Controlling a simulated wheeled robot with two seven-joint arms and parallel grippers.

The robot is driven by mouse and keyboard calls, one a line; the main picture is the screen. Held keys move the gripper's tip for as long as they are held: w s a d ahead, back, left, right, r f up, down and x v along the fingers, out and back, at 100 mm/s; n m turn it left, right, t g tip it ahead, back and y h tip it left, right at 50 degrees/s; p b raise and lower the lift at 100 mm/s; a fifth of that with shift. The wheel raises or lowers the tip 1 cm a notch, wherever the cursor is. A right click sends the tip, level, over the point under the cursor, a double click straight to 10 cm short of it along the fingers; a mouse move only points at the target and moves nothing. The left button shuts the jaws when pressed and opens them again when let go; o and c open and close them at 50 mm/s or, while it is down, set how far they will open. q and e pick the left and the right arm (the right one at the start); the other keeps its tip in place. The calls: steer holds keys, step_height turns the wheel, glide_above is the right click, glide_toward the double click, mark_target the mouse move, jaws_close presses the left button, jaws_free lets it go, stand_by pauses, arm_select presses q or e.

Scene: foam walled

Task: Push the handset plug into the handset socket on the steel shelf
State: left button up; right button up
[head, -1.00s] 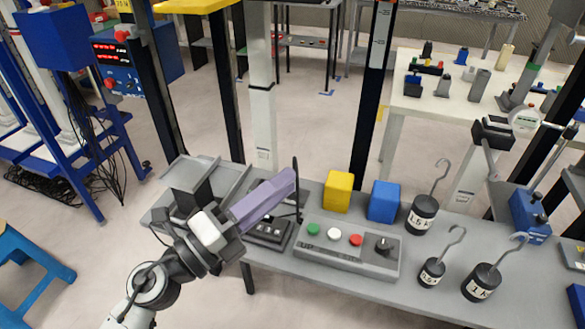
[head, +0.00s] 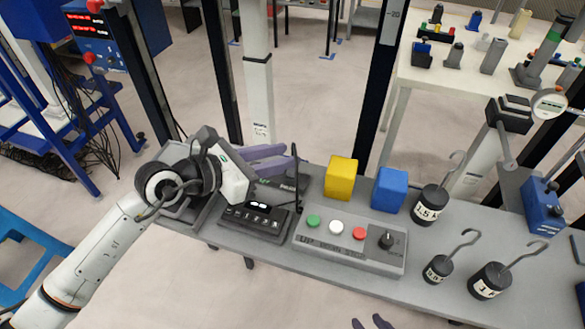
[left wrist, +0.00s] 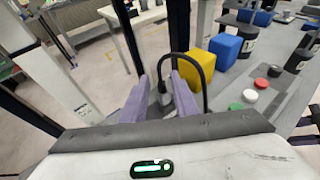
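My left gripper (head: 282,157) is over the left part of the steel shelf (head: 462,232), behind the black desk unit (head: 255,220) with buttons. Its two purple fingers are apart. In the left wrist view they (left wrist: 160,85) stand either side of a black cable (left wrist: 187,54), which arches up and drops to the right. A small grey part at the cable's near end, perhaps the plug, shows between the fingers; contact is unclear. The cable also shows edge-on in the head view (head: 296,172). I cannot make out the socket. My right gripper's (head: 370,322) purple tips show apart at the bottom edge.
A grey control box (head: 350,246) with green, white and red buttons sits right of the desk unit. Behind it are a yellow block (head: 341,178) and a blue block (head: 389,190). Hooked black weights (head: 430,205) stand further right. A dark upright post (head: 384,85) rises behind the shelf.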

arm_select(q)
steer(key=shift+r+x, duration=0.1)
steer(key=shift+x, duration=1.7)
steer(key=shift+r+x, duration=0.15)
steer(key=shift+x, duration=1.65)
jaws_close()
